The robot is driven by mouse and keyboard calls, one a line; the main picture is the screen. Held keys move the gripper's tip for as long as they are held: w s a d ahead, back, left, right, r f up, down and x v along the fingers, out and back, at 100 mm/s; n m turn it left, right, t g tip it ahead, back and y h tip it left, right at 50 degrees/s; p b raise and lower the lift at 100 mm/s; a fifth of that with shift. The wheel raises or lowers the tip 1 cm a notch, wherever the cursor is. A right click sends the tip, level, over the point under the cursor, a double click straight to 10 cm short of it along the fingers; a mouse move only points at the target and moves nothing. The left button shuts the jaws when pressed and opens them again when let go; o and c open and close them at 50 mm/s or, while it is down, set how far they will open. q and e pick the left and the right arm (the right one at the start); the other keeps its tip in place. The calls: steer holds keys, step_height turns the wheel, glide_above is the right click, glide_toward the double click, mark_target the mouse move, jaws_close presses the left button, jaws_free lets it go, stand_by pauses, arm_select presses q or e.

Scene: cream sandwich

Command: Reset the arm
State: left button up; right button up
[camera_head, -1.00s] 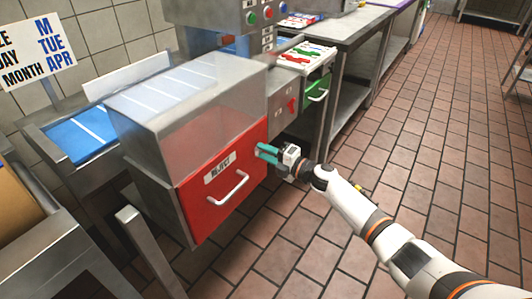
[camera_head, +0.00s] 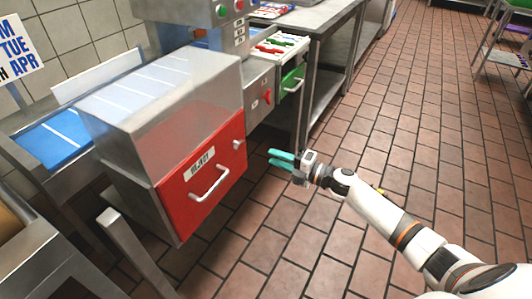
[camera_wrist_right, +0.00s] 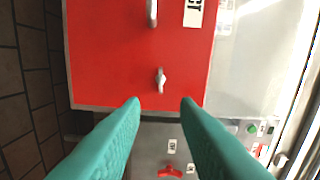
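My right gripper (camera_head: 280,159) has teal fingers and is in front of the machine, to the right of the red reject door. In the right wrist view its two fingers (camera_wrist_right: 159,105) are apart with nothing between them, so it is open and empty. The red door (camera_head: 190,195) has a bar handle (camera_head: 209,184) and a small silver latch (camera_head: 237,144). The wrist view also shows the door (camera_wrist_right: 110,55) and the latch (camera_wrist_right: 160,80) beyond the fingertips. My right arm comes in from the lower right. My left gripper is not in view.
A clear-hooded machine (camera_head: 165,95) with a blue belt (camera_head: 45,145) stands at left. A green drawer (camera_head: 291,80) and a red switch (camera_head: 267,96) are right of the door. A metal post (camera_head: 125,245) stands at the lower left. The tiled floor (camera_head: 400,130) at right is mostly clear.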

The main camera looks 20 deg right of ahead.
steer(key=shift+s+d, duration=0.2)
steer(key=shift+s, duration=0.05)
stand_by(0.3)
